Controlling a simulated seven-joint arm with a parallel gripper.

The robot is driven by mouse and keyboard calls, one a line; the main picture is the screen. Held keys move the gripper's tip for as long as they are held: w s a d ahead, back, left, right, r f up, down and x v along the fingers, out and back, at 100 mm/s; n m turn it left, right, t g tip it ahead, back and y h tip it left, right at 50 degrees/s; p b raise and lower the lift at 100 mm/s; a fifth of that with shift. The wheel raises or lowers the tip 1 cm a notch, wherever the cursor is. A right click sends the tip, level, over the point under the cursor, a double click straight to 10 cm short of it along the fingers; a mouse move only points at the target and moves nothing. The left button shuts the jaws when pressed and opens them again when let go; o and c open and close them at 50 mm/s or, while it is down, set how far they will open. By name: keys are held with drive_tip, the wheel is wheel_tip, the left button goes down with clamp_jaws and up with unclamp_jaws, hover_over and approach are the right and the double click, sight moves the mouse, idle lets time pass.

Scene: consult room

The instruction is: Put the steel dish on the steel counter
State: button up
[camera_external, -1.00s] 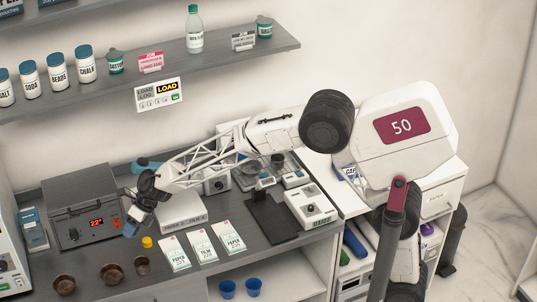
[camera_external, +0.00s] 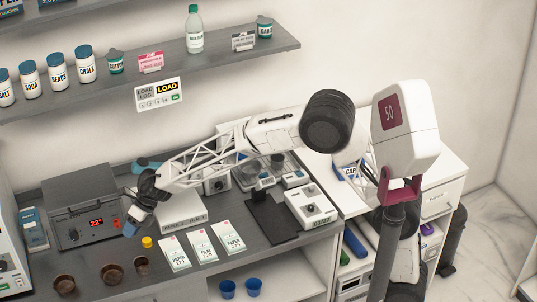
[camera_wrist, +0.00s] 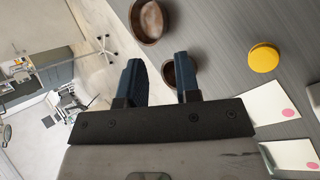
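I cannot tell for certain which thing is the steel dish. A grey round dish shape (camera_external: 248,168) shows among the instruments on the counter, partly behind my arm. The dark grey counter (camera_external: 215,264) runs along the wall. My gripper (camera_external: 133,221) hangs over the counter's left part, in front of the device with the red display. In the wrist view my gripper (camera_wrist: 160,78) has its two blue fingers apart, with nothing held. A small brown bowl (camera_wrist: 172,73) shows below and between them, close to the right finger, and a larger brown bowl (camera_wrist: 150,21) lies beyond.
The red-display device (camera_external: 85,224) stands behind my gripper. A yellow cap (camera_external: 147,242) and several white packets (camera_external: 202,247) lie to its right. Brown bowls (camera_external: 111,273) stand in front. A black plate (camera_external: 268,220) and a white instrument (camera_external: 311,206) are further right.

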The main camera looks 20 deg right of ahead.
drive_tip(key=w+d+r+m+t+y, duration=0.1)
drive_tip(key=w+d+r+m+t, duration=0.3)
drive_tip(key=w+d+r+m, duration=0.4)
drive_tip(key=w+d+r+m+t+y, duration=0.1)
drive_tip(key=w+d+r+m+t, duration=0.3)
drive_tip(key=d, duration=0.7)
drive_tip(key=w+d+r+m+t+h, duration=0.15)
drive_tip(key=d+m, duration=0.25)
drive_tip(key=d, duration=0.5)
drive_tip(key=d+r+m+t+h, duration=0.2)
drive_tip(key=d+r+m+h, duration=0.15)
drive_tip(key=d, duration=0.55)
drive_tip(key=d+r+m+t+h, duration=0.1)
drive_tip(key=d+r+m, duration=0.1)
drive_tip(key=d+m, duration=0.5)
drive_tip(key=s+d+f+m+g+h, duration=0.1)
drive_tip(key=s+d+m+h, duration=0.35)
drive_tip(key=d, duration=0.75)
drive_tip(key=s+d+f+m+g+h, duration=0.2)
drive_tip(key=s+d+m, duration=0.3)
drive_tip(key=s+d, duration=0.55)
drive_tip(key=s+d+f+m+g+y, duration=0.1)
drive_tip(key=s+d+f+m+g, duration=0.1)
drive_tip(key=s, duration=0.7)
drive_tip(key=s+d+f+m+g+y, duration=0.1)
drive_tip(key=s+d+f+m+g, duration=0.2)
drive_tip(key=s+d+m, duration=0.3)
drive_tip(key=s+f+m, duration=0.1)
drive_tip(key=s, duration=0.3)
drive_tip(key=shift+d, duration=0.3)
